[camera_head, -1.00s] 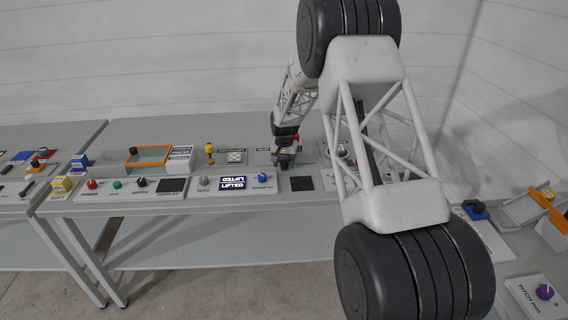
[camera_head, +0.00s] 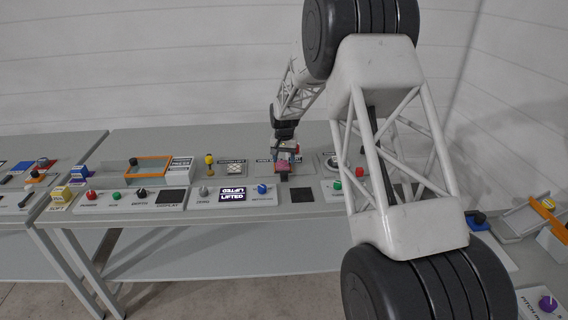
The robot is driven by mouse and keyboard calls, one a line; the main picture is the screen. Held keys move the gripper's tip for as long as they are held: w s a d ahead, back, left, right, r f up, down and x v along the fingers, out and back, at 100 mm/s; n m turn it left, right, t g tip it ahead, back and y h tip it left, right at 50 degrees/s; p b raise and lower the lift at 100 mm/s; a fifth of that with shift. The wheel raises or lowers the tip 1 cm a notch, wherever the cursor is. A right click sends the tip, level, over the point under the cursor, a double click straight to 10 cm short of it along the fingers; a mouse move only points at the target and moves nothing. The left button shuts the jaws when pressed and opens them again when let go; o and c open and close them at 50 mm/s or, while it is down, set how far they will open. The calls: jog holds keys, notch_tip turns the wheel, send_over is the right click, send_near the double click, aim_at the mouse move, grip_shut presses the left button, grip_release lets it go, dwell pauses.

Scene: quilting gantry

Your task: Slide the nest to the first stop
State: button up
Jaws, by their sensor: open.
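My gripper (camera_head: 284,150) is at the middle of the bench, low over a labelled plate that it partly hides. It is small in view, and its jaws are open. A small pinkish-red block (camera_head: 282,166) shows just below and in front of the fingers; I cannot tell whether they touch it. I cannot tell for certain which thing is the nest. An orange-framed tray (camera_head: 148,167) with a dark knob stands at the left of this bench. Another orange part (camera_head: 543,208) is on a sloped grey track at the far right.
A front panel carries knobs and a screen (camera_head: 233,194) reading LIFTED. A yellow-topped post (camera_head: 209,160) and a checkered plate (camera_head: 234,169) stand left of my gripper. Green (camera_head: 337,186) and red (camera_head: 359,172) buttons are to the right. My arm hides much of the right side.

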aim_at(284, 172)
dwell(0.5)
jog(key=n, duration=0.1)
jog(key=n+y, duration=0.1)
jog(key=shift+s+f+n+t, duration=0.1)
jog(key=shift+s+n+t, duration=0.2)
jog(key=shift+t, duration=0.1)
jog(key=n, duration=0.1)
jog(key=n+t+y, duration=0.1)
jog(key=n, duration=0.1)
jog(key=shift+s+d+f, duration=0.1)
jog(key=shift+s+d, duration=0.1)
jog(key=shift+s, duration=0.1)
jog(key=shift+s+d+n+t+y, duration=0.15)
jog(key=shift+d+n+t, duration=0.15)
jog(key=shift+n, duration=0.45)
jog(key=shift+s+d+n+t+y, duration=0.15)
jog(key=shift+n+t, duration=0.15)
jog(key=shift+n, duration=0.5)
jog(key=shift+s+d+n+t+y, duration=0.1)
jog(key=shift+d+n+t, duration=0.2)
jog(key=shift+n, duration=0.45)
jog(key=shift+x, duration=3.9)
